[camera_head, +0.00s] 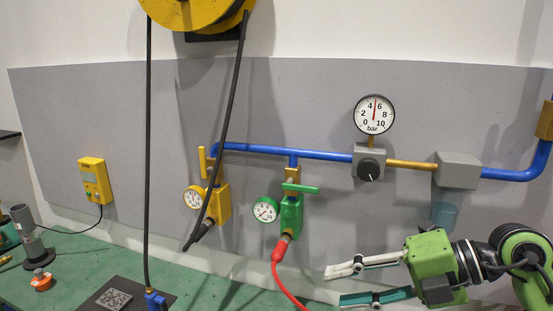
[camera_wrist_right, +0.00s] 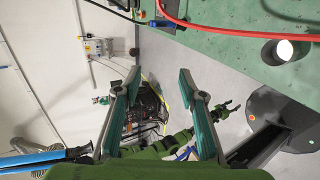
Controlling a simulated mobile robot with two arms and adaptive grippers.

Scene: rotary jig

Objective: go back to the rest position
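My right gripper (camera_head: 338,286) is at the lower right of the head view, in front of the grey panel. Its two fingers are spread and point left, with nothing between them. In the right wrist view the fingers (camera_wrist_right: 160,75) are also apart and empty, with floor and wall beyond them. My left gripper is not in the head view. A small dark end on a green arm part (camera_wrist_right: 225,108) in the right wrist view may be it, too small to read.
The panel carries a blue pipe (camera_head: 320,154), a pressure gauge (camera_head: 374,115), a yellow valve (camera_head: 219,204) and a green valve (camera_head: 291,216). A red hose (camera_head: 283,280) runs down from the green valve. A black hose hangs from the yellow reel (camera_head: 190,12). The green bench (camera_head: 75,270) lies below.

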